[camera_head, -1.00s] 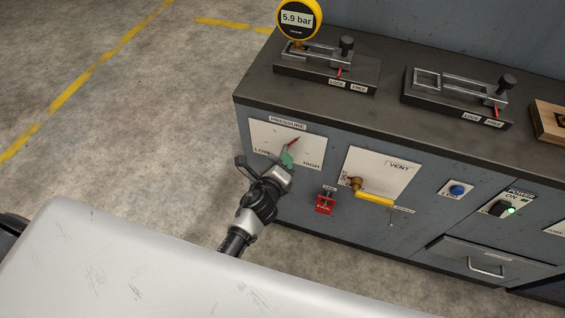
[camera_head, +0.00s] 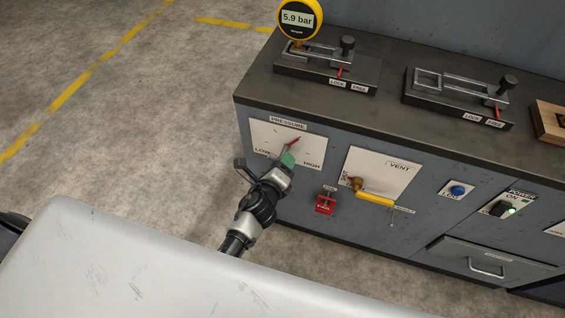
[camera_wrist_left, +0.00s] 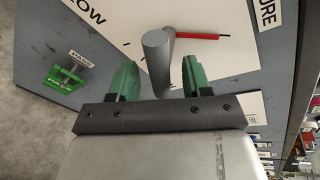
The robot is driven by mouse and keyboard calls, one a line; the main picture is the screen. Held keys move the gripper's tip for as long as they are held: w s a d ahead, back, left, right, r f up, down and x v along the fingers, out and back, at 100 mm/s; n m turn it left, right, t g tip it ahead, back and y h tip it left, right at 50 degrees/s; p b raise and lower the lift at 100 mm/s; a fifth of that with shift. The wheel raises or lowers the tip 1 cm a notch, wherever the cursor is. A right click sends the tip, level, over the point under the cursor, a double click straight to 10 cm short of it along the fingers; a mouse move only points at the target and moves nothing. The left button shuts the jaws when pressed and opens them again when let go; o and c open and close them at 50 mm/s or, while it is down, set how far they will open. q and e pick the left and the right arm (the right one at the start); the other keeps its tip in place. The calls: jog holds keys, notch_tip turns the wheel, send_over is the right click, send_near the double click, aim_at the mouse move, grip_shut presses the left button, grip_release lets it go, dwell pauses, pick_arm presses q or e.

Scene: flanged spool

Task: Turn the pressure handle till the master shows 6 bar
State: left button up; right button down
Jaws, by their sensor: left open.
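The round yellow master gauge (camera_head: 298,18) stands at the back left of the bench top and reads 5.9 bar. The pressure handle's red pointer (camera_head: 292,141) shows on the white PRESSURE plate (camera_head: 262,135), pointing up and to the right, between LOW and HIGH. The wrist view shows the handle as a grey bar (camera_wrist_left: 158,62) with the red pointer (camera_wrist_left: 197,37) beyond it. My left gripper (camera_head: 287,159) is at the handle; in the head view it hides most of the bar. Its green fingers (camera_wrist_left: 158,80) are open, one on each side of the bar, with visible gaps.
The yellow vent lever (camera_head: 374,198) and a red tag (camera_head: 325,204) are to the right of the handle. A blue button (camera_head: 457,190) and the power switch (camera_head: 502,208) lie farther right. Two slotted clamp stands (camera_head: 325,70) (camera_head: 458,97) sit on the bench. Floor to the left is clear.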

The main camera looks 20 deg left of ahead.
pick_arm(q)
jog(key=v, duration=1)
jog(key=s+a+f+n+g+p, duration=0.1)
jog(key=s+f+n+g, duration=0.3)
jog(key=f, duration=0.6)
jog(key=s+a+f+n+g+p, duration=0.1)
jog(key=s+f+n+g, duration=0.2)
jog(key=s+f+n, duration=0.5)
jog(key=s+a+f+n+g+p, duration=0.1)
jog(key=s+a+f+n+g, duration=0.2)
jog(key=s, duration=0.7)
jog(key=s+a+f+n+g+p, duration=0.1)
jog(key=s+a+f+n+g, duration=0.3)
jog(key=s+f+n, duration=0.3)
jog(key=s+f, duration=0.4)
jog(key=shift+f+n+y, duration=0.2)
jog(key=shift+n+y, duration=0.1)
jog(key=shift+y, duration=0.1)
jog(key=shift+w+d, duration=0.1)
jog(key=shift+w, duration=0.05)
